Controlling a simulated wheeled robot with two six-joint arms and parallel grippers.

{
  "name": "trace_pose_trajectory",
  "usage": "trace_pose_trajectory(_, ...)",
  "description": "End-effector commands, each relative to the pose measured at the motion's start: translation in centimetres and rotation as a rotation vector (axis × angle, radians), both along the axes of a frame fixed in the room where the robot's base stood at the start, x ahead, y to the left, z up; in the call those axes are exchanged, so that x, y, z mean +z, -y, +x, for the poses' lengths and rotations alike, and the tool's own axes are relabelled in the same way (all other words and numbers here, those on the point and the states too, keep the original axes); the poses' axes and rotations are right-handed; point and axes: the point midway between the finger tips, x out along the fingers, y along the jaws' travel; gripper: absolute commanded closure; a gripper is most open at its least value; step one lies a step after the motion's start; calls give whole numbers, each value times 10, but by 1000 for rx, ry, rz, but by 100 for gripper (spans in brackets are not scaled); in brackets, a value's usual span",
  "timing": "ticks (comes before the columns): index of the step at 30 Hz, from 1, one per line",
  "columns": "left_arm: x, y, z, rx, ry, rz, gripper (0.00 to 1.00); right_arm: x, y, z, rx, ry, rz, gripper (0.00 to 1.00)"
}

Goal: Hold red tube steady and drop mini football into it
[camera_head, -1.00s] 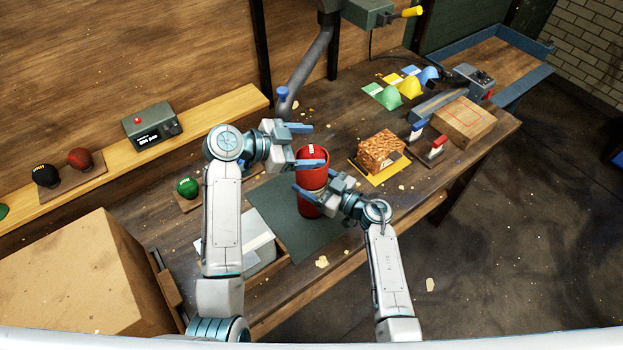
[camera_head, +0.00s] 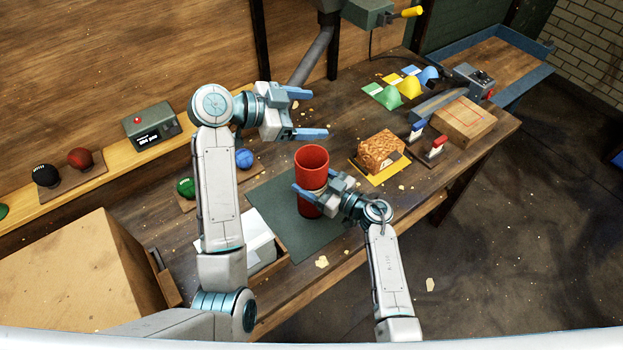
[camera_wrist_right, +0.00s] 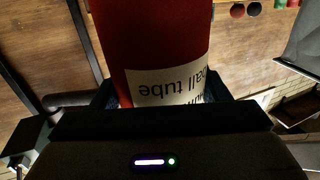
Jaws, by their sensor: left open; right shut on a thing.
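The red tube (camera_head: 311,170) stands upright on the dark green mat (camera_head: 270,225), its mouth open upward. My right gripper (camera_head: 314,193) is shut around its lower middle. The right wrist view shows the red tube (camera_wrist_right: 155,40) close up, with a pale upside-down label partly reading "ball tube". My left gripper (camera_head: 312,113) is open and empty, above and behind the tube's mouth and apart from it. No mini football can be made out in the head view; the bottom of the tube's inside is hidden.
A blue ball (camera_head: 244,158) and a green ball (camera_head: 186,187) sit left of the mat. A patterned brown block (camera_head: 381,150) on a yellow sheet stands right of the tube. A large cardboard box (camera_head: 80,275) fills the front left.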

Motion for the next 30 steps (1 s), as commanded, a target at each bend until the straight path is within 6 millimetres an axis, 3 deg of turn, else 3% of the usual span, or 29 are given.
trace_pose_trajectory(9,4,0,0,0,0,0,17,-1,0,0,0,-2,-1,68)
trace_pose_trajectory(10,4,0,0,0,0,0,17,-1,0,0,0,-2,-1,29)
trace_pose_trajectory(14,4,0,0,0,0,0,17,-1,0,0,0,-1,0,6)
trace_pose_trajectory(23,4,0,0,0,0,0,17,0,1,-1,0,-1,-1,6)
trace_pose_trajectory(30,4,0,0,0,0,0,17,-2,28,-20,-1,-2,-5,6)
